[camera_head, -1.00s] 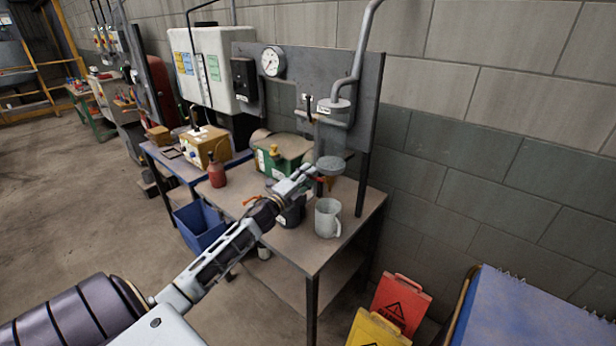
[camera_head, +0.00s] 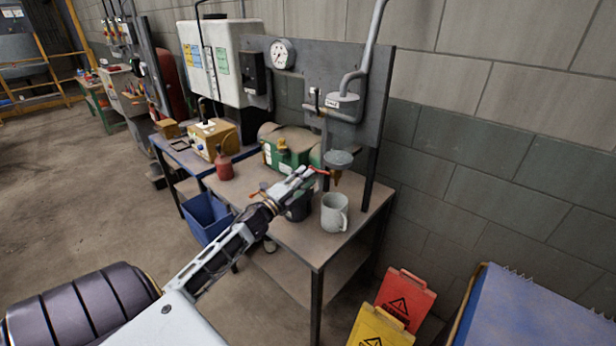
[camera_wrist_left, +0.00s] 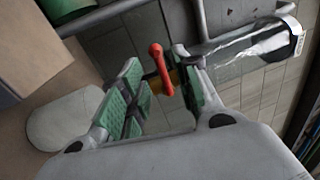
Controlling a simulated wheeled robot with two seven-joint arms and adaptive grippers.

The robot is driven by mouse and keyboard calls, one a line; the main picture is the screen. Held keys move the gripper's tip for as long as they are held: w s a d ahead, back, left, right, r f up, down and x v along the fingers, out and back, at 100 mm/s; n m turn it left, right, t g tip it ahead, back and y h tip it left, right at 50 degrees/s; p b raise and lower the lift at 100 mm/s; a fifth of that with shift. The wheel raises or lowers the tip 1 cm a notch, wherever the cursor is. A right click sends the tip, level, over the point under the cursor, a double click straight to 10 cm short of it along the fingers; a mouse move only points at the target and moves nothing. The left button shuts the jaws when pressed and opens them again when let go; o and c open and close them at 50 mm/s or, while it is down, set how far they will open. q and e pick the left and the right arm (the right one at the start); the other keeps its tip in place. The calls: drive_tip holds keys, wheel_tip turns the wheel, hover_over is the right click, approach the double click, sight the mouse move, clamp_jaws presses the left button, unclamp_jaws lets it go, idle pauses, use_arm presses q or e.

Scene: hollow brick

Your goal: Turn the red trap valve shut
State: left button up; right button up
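The red trap valve handle (camera_head: 320,171) shows as a small red lever just beyond my left fingertips, under the pipework on the grey panel. In the left wrist view the red handle (camera_wrist_left: 160,68) stands between the two green-padded fingers, with a yellowish part behind its base. My left gripper (camera_head: 308,176) is open around the handle, with gaps visible beside it; it also shows in the left wrist view (camera_wrist_left: 163,95). Whether a pad touches the handle I cannot tell. My right gripper is not in view.
A grey mug (camera_head: 334,213) stands on the bench (camera_head: 320,249) close to the gripper. A dark pot (camera_head: 298,208) is partly hidden behind my gripper. A grey funnel cup (camera_head: 339,159) hangs beside the handle. A green box (camera_head: 287,150) and red bottle (camera_head: 224,165) stand left.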

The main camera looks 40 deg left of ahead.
use_arm(q)
drive_tip(key=shift+v, duration=1.25)
